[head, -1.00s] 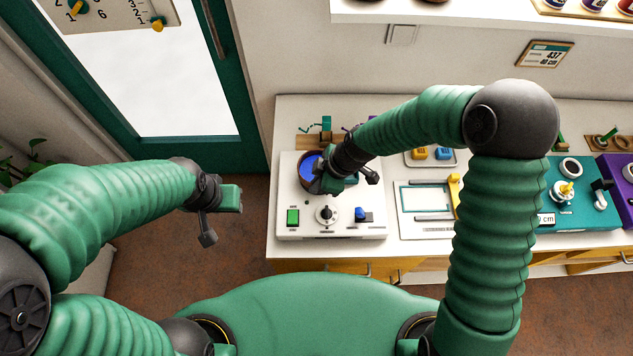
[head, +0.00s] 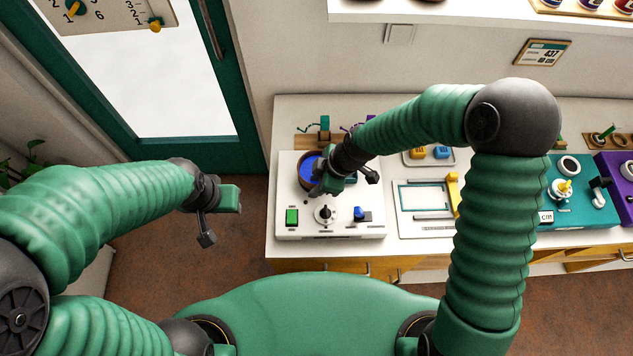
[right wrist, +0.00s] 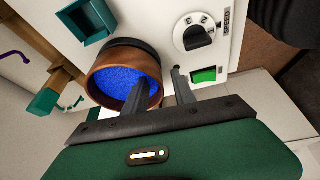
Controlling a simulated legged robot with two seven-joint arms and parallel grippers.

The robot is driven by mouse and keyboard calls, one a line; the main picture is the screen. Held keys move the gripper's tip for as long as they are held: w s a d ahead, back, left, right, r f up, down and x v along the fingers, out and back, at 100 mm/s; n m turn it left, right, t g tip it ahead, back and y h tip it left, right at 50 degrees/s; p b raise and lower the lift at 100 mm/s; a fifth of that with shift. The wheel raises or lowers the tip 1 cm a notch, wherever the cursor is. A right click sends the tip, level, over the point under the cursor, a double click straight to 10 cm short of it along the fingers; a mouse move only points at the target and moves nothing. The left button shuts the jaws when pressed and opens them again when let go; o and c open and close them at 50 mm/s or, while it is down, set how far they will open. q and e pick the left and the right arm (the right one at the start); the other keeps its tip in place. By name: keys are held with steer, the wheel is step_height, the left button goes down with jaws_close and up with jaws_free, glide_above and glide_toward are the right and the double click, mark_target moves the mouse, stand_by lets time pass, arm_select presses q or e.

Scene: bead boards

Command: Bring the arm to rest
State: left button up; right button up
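My right arm reaches over the white machine (head: 285,222) on the counter. Its gripper (head: 322,186) is at the near right side of a round brown bowl (head: 304,184) of blue beads. In the right wrist view the two fingers (right wrist: 158,90) are apart. One finger overlaps the bead-filled bowl (right wrist: 110,68) and the other shows outside its rim. I cannot tell whether they touch the rim. My left gripper (head: 230,198) hangs in free air left of the counter, above the floor; its fingers are too small to read.
A frame board (head: 408,228) and a teal unit (head: 590,240) stand to the right. The floor between door and counter is clear.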

step_height(320, 180, up, 7)
steer(key=p, duration=0.6)
steer(key=shift+r, duration=0.1)
